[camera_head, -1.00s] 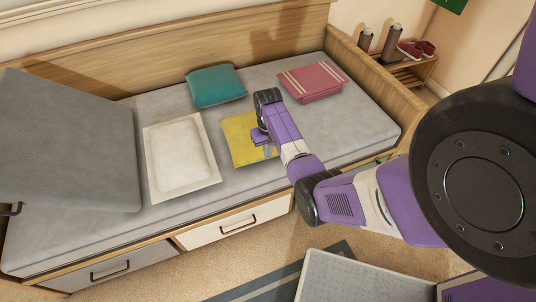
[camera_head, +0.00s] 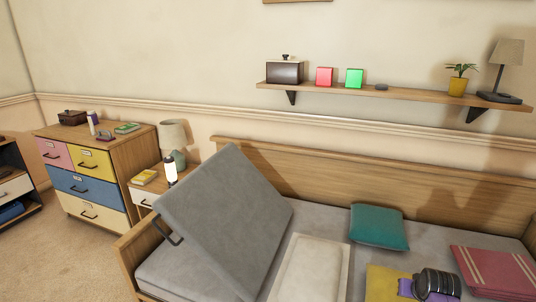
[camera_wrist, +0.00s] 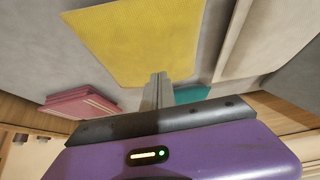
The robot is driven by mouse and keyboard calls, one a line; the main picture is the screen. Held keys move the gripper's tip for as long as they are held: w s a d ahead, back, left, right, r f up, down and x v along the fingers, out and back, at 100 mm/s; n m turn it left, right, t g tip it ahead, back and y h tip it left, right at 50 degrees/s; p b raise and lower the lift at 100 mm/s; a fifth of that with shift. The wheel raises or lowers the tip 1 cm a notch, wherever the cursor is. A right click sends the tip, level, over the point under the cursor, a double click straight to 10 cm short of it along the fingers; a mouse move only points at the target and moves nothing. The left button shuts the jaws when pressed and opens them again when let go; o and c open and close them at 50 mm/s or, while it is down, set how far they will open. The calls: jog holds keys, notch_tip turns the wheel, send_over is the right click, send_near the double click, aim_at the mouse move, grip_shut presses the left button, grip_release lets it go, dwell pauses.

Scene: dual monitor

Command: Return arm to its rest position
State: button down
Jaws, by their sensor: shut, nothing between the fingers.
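My gripper (camera_wrist: 160,80) is shut and empty in the wrist view, its two fingers together in front of the yellow square (camera_wrist: 140,38). In the head view only my purple and dark wrist part shows at the bottom edge, over the yellow square (camera_head: 383,284) on the bed. The fingertips are not clear there, and most of my arm is out of the picture. I cannot tell whether the fingers touch the yellow square.
The bed (camera_head: 330,220) holds a teal cushion (camera_head: 378,227), a pink folded cloth (camera_head: 497,272), a pale tray-like panel (camera_head: 310,268) and a tilted grey panel (camera_head: 222,222). A wall shelf (camera_head: 420,94) is above. A nightstand (camera_head: 145,196) and drawer chest (camera_head: 95,172) stand left.

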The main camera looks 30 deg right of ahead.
jog(key=s+a+r+n+t+h, duration=0.15)
jog(key=a+r+t, duration=0.35)
jog(key=a, duration=0.8)
jog(key=s+a+r+n+t+h, duration=0.1)
jog(key=a+r+n+t, duration=0.4)
jog(key=a, duration=0.8)
jog(key=s+a+r+n+t+y, duration=0.1)
jog(key=s+a+r+y, duration=0.1)
jog(key=s+a+r, duration=0.5)
jog(key=s+a+r+t+y, duration=0.1)
jog(key=s+a+r+y, duration=0.2)
jog(key=s+a+r, duration=0.45)
jog(key=s+a+f+n+g+y, duration=0.1)
jog(key=s+a+f+n+y, duration=0.1)
jog(key=s+a, duration=0.3)
jog(key=shift+s+a+f+y, duration=0.3)
jog(key=shift+a+f+y, duration=0.05)
jog(key=shift+a+f, duration=0.3)
